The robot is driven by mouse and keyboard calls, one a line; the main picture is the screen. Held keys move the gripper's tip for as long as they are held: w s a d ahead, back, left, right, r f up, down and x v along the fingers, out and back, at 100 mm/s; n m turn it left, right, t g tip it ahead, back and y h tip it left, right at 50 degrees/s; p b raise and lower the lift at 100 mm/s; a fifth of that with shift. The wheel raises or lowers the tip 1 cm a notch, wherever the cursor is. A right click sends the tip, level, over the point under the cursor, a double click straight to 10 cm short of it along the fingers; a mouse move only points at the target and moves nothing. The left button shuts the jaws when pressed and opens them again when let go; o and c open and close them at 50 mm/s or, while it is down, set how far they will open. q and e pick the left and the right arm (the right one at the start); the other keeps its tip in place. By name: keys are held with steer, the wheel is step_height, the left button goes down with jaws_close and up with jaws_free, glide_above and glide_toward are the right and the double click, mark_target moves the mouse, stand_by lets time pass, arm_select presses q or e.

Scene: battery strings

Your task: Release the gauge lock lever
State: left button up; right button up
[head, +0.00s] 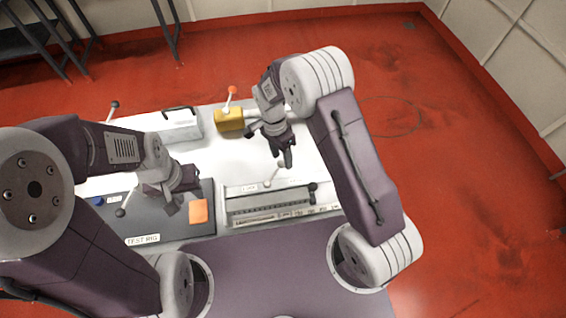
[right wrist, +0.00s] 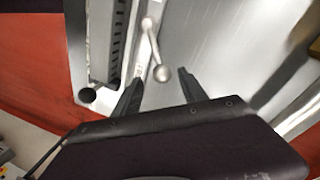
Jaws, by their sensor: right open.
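The gauge (head: 268,207) is a long pale unit with a slotted scale at the front of the table, right of the dark test rig. Its lock lever (head: 271,181) is a short silver rod at the gauge's back edge, beside a small label. In the right wrist view the lever (right wrist: 155,50) ends in a round ball. My right gripper (head: 286,163) is open just above and behind the lever. Its fingertips (right wrist: 158,80) lie on either side of the ball, and I cannot tell whether they touch it. My left gripper (head: 176,203) hangs over the test rig; its jaw opening is unclear.
The test rig (head: 150,226) carries a lever and an orange block (head: 198,211) close to my left gripper. A yellow box (head: 229,120) with an orange-tipped lever and a grey box (head: 182,128) stand behind. A black knob (right wrist: 87,95) sits at the gauge's end.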

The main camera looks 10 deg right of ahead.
steer(key=r, duration=0.5)
steer(key=shift+w+a+r, duration=0.2)
steer(key=shift+w, duration=0.15)
steer(key=s+d+r+m+t, duration=0.1)
steer(key=s+d+r+t, duration=0.15)
steer(key=d+r, duration=0.5)
steer(key=s+d+f+n+y, duration=0.1)
steer(key=s+d+f+n, duration=0.1)
steer(key=s+n, duration=0.9)
steer(key=shift+d+f+n+t, duration=0.2)
steer(key=shift+f+n+t, duration=0.25)
steer(key=shift+n, duration=0.45)
